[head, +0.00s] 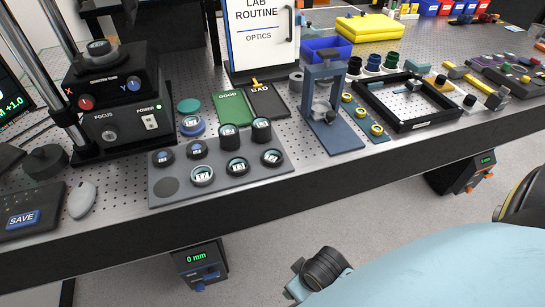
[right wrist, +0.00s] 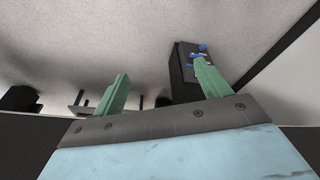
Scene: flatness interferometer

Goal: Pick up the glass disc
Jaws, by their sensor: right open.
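No clear glass disc can be told for certain. A flat teal disc (head: 189,105) lies on the perforated bench, just behind a blue-rimmed round piece (head: 192,125). A grey tray (head: 240,188) in front holds several dark round pieces with pale labelled tops; one piece (head: 202,175) has a lighter rim. My right gripper (right wrist: 161,67) shows in the right wrist view with two green fingers spread apart and nothing between them. Its fingers do not show in the head view, where my pale blue arm fills the lower right. My left gripper is not in view.
A microscope-like stand (head: 113,95) is at the left, with a grey mouse (head: 82,200) before it. A blue-grey press frame (head: 331,105) and a black open frame (head: 408,101) stand right of the tray. A 0 mm box (head: 201,265) hangs below the bench edge.

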